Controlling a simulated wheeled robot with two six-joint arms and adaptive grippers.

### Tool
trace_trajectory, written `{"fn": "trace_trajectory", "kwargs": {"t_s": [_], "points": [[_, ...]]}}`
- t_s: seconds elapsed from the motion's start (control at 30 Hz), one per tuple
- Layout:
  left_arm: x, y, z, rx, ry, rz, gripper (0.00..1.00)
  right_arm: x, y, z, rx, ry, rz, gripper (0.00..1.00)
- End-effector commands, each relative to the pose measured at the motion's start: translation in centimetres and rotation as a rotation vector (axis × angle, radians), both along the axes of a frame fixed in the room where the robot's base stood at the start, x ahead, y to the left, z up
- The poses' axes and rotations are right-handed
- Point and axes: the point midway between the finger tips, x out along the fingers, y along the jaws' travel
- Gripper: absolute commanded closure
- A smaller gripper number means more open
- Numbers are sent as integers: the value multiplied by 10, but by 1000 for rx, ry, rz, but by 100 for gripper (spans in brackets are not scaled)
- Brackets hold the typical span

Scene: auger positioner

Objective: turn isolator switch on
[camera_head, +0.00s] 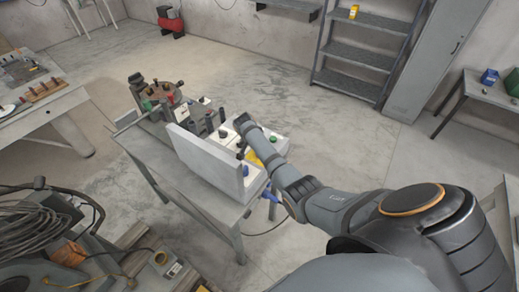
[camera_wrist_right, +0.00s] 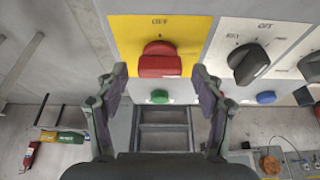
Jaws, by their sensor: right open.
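The isolator switch is a red rotary knob (camera_wrist_right: 160,60) on a yellow plate (camera_wrist_right: 125,35) in the right wrist view. A label that looks like OFF and a small mark stand above the knob on the plate. My right gripper (camera_wrist_right: 160,75) is open, with one finger on each side of the knob; I cannot tell whether either finger touches it. In the head view my right arm reaches in from the right to the panel box (camera_head: 215,160) on the table, where a bit of the yellow plate (camera_head: 256,158) shows. My left gripper is not in view.
A black selector knob (camera_wrist_right: 249,62) sits right of the yellow plate, close to the right finger. A green button (camera_wrist_right: 159,96) and a blue button (camera_wrist_right: 266,97) are below. More knobs and parts crowd the table (camera_head: 185,185). Shelves (camera_head: 365,55) stand at the back.

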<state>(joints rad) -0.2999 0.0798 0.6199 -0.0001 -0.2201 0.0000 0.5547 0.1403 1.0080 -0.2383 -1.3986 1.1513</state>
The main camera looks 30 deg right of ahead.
Motion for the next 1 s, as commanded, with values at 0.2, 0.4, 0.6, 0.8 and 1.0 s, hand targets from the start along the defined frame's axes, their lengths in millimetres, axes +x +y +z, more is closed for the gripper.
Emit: {"fn": "trace_trajectory", "kwargs": {"t_s": [0.2,0.4,0.6,0.8,1.0], "points": [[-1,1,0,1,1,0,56,0,3,7,1,-2,1,32],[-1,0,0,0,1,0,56,-6,19,48,0,-4,2,32],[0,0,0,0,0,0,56,-13,35,89,0,-3,0,32],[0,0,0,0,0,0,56,-17,42,109,1,0,0,32],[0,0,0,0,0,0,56,-17,43,111,1,1,0,32]]}}
